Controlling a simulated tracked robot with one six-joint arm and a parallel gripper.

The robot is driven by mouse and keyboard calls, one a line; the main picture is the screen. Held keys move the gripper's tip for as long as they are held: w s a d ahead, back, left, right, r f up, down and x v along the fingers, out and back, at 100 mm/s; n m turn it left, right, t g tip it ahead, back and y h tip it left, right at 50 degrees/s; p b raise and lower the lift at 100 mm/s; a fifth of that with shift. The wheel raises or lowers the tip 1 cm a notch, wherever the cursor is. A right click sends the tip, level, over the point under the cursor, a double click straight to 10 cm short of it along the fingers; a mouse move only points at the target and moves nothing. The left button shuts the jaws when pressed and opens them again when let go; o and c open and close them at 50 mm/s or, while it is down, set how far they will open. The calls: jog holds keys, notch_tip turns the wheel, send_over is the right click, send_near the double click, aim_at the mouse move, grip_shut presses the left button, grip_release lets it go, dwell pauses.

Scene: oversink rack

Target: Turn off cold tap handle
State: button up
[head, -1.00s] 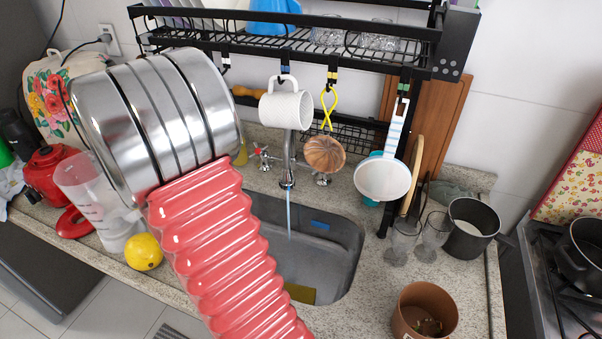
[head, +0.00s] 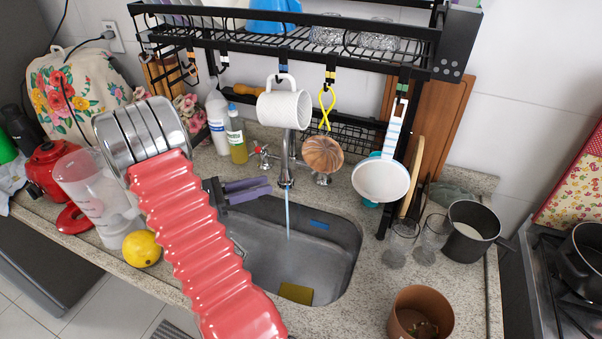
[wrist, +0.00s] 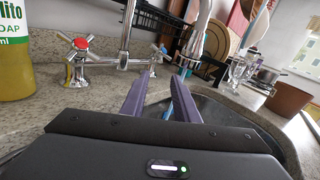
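The chrome faucet (head: 287,165) stands behind the sink with a blue-tinted water stream (head: 288,215) running from its spout. A chrome cross handle with a red centre (head: 263,156) is left of the faucet; it also shows in the wrist view (wrist: 79,60). My gripper (head: 271,185) is left of the spout, apart from both handles. Its two purple fingers (wrist: 163,76) are spread with nothing between them, pointing toward the faucet area.
Soap bottles (head: 236,138) stand left of the faucet. The sink (head: 270,260) lies below, holding a yellow sponge (head: 296,293).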

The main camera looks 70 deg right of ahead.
jog(key=shift+s, duration=0.2)
jog(key=x, duration=1.3)
jog(key=shift+s+d, duration=0.25)
jog(key=shift+d, duration=0.05)
jog(key=shift+c, duration=0.7)
grip_shut()
